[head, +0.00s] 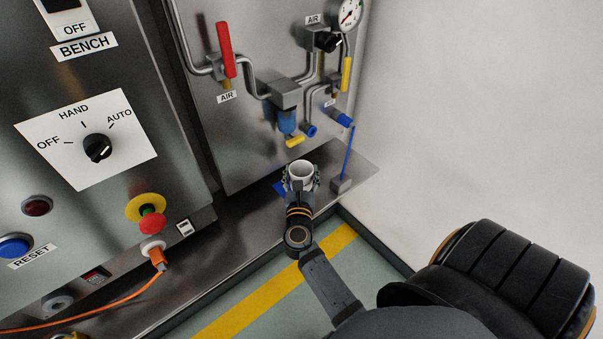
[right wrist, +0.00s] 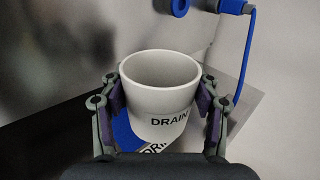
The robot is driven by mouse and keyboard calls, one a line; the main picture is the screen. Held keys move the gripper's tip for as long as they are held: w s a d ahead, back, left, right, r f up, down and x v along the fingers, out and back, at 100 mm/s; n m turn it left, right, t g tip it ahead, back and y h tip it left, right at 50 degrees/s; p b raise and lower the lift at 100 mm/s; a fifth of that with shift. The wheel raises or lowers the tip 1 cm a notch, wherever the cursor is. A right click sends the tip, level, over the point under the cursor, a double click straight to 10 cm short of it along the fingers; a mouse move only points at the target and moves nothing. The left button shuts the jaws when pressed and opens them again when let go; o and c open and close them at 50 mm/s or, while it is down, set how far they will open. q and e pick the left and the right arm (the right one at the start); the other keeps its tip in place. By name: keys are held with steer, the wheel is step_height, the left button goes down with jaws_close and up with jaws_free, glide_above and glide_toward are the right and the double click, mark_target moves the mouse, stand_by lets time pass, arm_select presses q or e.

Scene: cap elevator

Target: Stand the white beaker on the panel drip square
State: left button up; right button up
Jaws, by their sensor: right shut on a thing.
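The white beaker (head: 301,171) is upright at the foot of the panel, and its rim faces up in the head view. In the right wrist view the beaker (right wrist: 160,100) carries the word DRAIN. My right gripper (head: 300,183) is shut on it, one finger on each side. The blue drip square (head: 278,188) is mostly hidden by the beaker and gripper. In the right wrist view the blue square (right wrist: 125,132) and part of its white label show below and left of the beaker. I cannot tell whether the beaker's base touches it. My left gripper is not in view.

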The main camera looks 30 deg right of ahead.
mark_target(302, 176)
steer(key=shift+f+b, duration=0.7)
steer(key=shift+f, duration=0.2)
step_height(302, 176, down, 3)
steer(key=b, duration=0.2)
steer(key=shift+r+b, duration=0.1)
steer(key=shift+b, duration=0.25)
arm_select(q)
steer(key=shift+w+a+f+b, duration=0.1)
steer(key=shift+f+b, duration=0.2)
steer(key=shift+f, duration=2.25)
arm_select(e)
steer(key=shift+f, duration=0.4)
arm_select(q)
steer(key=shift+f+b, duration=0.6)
arm_select(e)
steer(key=shift+f, duration=0.6)
steer(key=o, duration=1.2)
